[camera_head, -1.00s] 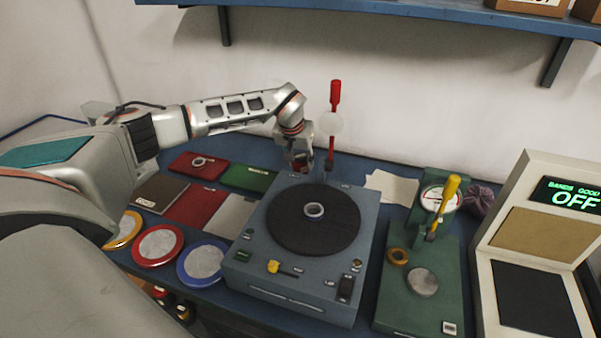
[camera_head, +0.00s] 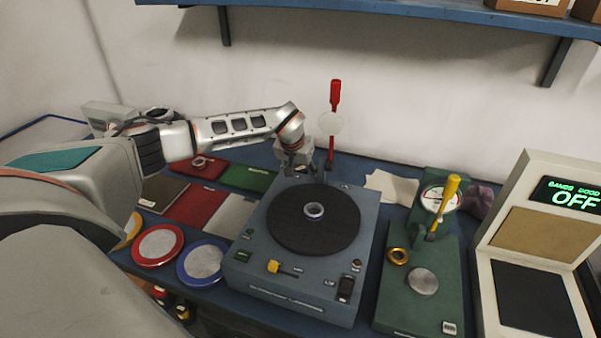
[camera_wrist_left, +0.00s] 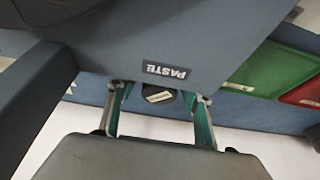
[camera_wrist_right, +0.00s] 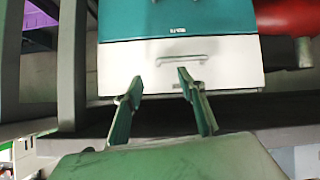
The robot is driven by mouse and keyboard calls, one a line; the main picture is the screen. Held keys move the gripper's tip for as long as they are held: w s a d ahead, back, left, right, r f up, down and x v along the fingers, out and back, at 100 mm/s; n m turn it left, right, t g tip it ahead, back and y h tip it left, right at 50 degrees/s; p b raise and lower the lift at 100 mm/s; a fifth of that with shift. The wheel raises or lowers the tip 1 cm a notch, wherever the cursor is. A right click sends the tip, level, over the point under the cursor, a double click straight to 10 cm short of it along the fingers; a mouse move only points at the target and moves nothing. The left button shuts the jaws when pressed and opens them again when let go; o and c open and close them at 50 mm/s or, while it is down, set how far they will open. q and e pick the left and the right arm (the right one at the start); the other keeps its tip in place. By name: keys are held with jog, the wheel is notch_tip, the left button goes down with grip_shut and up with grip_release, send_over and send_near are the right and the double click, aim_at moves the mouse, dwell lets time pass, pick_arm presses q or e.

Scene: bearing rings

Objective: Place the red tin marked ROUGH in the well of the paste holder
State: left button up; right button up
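My left gripper (camera_head: 297,168) is at the back edge of the blue-grey machine (camera_head: 345,225). In the left wrist view its fingers (camera_wrist_left: 158,95) are apart. Between them is a dark round thing (camera_wrist_left: 158,97) with a pale label, partly hidden by the machine's edge; I cannot tell whether the fingers touch it. A PASTE label (camera_wrist_left: 166,71) is on the machine beside it. I cannot make out a red tin marked ROUGH or the holder's well in any current view. My right gripper (camera_wrist_right: 160,80) is open and empty before a teal and white cabinet (camera_wrist_right: 180,62).
A dark disc (camera_head: 313,238) on the machine carries a small ring (camera_head: 314,211). A red-handled lever (camera_head: 334,95) stands just right of my left gripper. Red-rimmed (camera_head: 157,245) and blue-rimmed (camera_head: 203,262) round pads lie at left. A green gauge stand (camera_head: 425,310) is at right.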

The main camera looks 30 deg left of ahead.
pick_arm(q)
jog(key=shift+r, duration=0.3)
jog(key=v, duration=1.1)
jog(key=shift+s+r, duration=0.2)
jog(key=shift+r, duration=0.15)
